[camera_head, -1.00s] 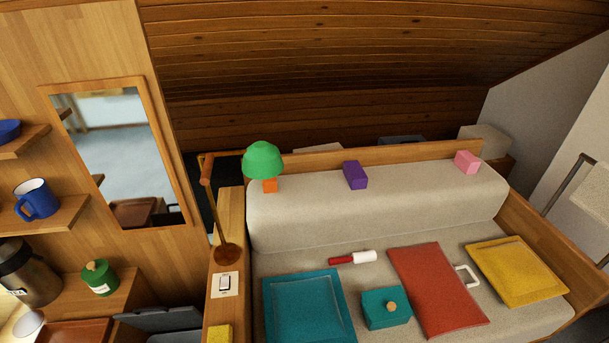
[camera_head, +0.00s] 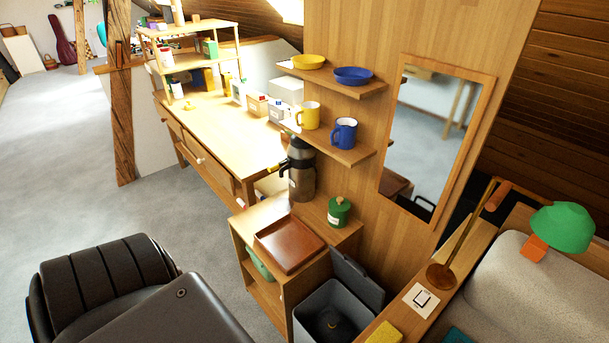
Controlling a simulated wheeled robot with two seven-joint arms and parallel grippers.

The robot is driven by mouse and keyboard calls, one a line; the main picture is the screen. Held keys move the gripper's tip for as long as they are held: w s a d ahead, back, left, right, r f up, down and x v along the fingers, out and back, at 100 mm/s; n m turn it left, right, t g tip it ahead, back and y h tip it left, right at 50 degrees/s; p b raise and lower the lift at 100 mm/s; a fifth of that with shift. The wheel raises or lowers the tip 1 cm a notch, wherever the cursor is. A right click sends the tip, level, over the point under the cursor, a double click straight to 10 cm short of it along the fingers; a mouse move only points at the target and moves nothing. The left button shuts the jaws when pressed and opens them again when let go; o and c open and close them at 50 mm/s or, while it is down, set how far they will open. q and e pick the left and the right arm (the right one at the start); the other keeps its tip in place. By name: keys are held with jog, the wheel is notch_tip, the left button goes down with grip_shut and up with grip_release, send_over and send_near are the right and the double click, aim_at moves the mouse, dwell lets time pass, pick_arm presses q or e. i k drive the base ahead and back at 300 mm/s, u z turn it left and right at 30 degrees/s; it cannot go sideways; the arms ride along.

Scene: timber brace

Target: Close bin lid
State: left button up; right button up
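A grey bin (camera_head: 322,313) stands on the floor at the bottom middle, between the low wooden cabinet and the bed's wooden side. Its lid (camera_head: 357,281) is open and tilted up at the back, near the wood panel. A small dark item (camera_head: 333,326) seems to lie in the bin; I cannot tell what it is. Neither of my grippers is in view.
The low cabinet (camera_head: 270,285) holds a brown tray (camera_head: 289,244), a green canister (camera_head: 339,211) and a coffee pot (camera_head: 301,168). Grey floor (camera_head: 80,205) is clear at left.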

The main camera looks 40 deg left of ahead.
aim_at(353, 275)
jog(key=u, duration=1.1)
jog(key=k, duration=1.05)
jog(key=u, duration=0.35)
